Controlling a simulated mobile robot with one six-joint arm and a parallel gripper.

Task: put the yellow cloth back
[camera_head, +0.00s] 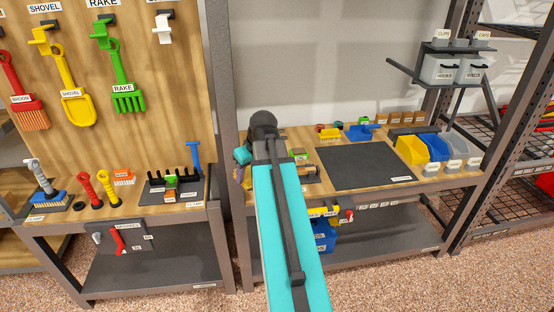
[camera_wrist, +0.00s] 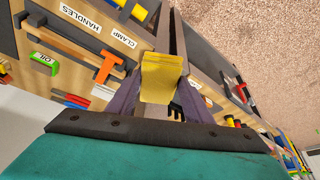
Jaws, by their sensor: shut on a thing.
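The yellow cloth (camera_wrist: 162,78) is between the two purple fingers of my gripper (camera_wrist: 163,92) in the wrist view. It looks like a folded, block-like piece, and my gripper is shut on it. In the head view, my gripper (camera_head: 243,174) is partly hidden behind my teal arm. It is near the post between the pegboard bench and the right bench, around worktop height. The cloth is too small and covered to make out clearly there.
The right bench carries a dark mat (camera_head: 365,165), a yellow bin (camera_head: 411,150) and a blue bin (camera_head: 433,147). A steel post (camera_head: 216,90) stands close to my gripper. The wrist view shows an orange hammer (camera_wrist: 106,68) and a HANDLES label (camera_wrist: 82,18).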

